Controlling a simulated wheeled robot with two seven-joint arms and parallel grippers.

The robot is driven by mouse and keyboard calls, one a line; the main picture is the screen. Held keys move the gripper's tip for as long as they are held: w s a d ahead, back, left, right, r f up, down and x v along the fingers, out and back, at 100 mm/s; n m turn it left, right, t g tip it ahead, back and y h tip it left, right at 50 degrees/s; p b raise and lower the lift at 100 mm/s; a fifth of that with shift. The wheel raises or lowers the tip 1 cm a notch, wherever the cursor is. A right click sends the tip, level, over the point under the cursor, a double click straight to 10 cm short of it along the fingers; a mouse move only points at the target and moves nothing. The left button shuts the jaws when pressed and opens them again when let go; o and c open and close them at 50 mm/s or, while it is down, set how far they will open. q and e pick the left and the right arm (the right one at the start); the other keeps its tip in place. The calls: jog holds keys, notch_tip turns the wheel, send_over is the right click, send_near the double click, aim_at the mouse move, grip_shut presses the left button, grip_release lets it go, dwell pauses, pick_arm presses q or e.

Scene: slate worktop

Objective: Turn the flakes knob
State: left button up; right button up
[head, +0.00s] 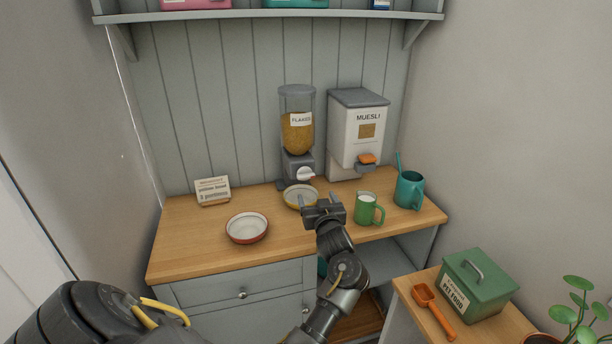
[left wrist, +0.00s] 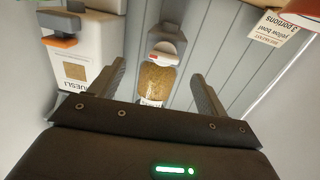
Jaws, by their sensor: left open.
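The flakes dispenser (head: 297,133) stands at the back of the wooden counter, a clear hopper of golden flakes over a grey base. My left gripper (head: 322,204) is open and empty, in front of the dispenser and lower in the picture than the knob, overlapping the bowl's right edge in view. In the left wrist view, the dispenser (left wrist: 156,80) appears upside down between the open fingers, with the knob (left wrist: 163,57) apart from them. My right gripper is not in view.
The muesli dispenser (head: 357,135) with an orange lever stands to the right. A red-rimmed bowl (head: 247,228) and a card (head: 212,190) are left. A green pet food box (head: 478,284) sits lower right.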

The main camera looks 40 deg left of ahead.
aim_at(309, 177)
pick_arm(q)
jog(key=shift+n+g+y, duration=0.5)
jog(key=shift+y, duration=0.2)
jog(key=x, duration=0.4)
jog(key=r+p+x, duration=0.1)
jog(key=x, duration=0.2)
jog(key=p+x, duration=0.1)
jog(key=x, duration=0.3)
jog(key=shift+w+a+r, duration=0.1)
jog(key=shift+a+r, duration=0.25)
jog(key=shift+c, duration=0.3)
jog(key=c, duration=0.9)
jog(key=shift+r+m+p, duration=0.2)
jog(key=shift+m+p, duration=1.5)
jog(key=m+p, duration=0.1)
jog(key=m, duration=0.1)
jog(key=m+p, duration=0.2)
jog(key=shift+w+d+f+m, duration=0.1)
jog(key=shift+w+d+m, duration=0.05)
jog(key=shift+m, duration=0.15)
jog(key=m+p, duration=0.3)
jog(key=m, duration=0.2)
jog(key=shift+f, duration=0.15)
jog(key=shift+f+m+p, duration=0.2)
jog(key=shift+m+p, duration=0.35)
jog(key=shift+m, duration=1.35)
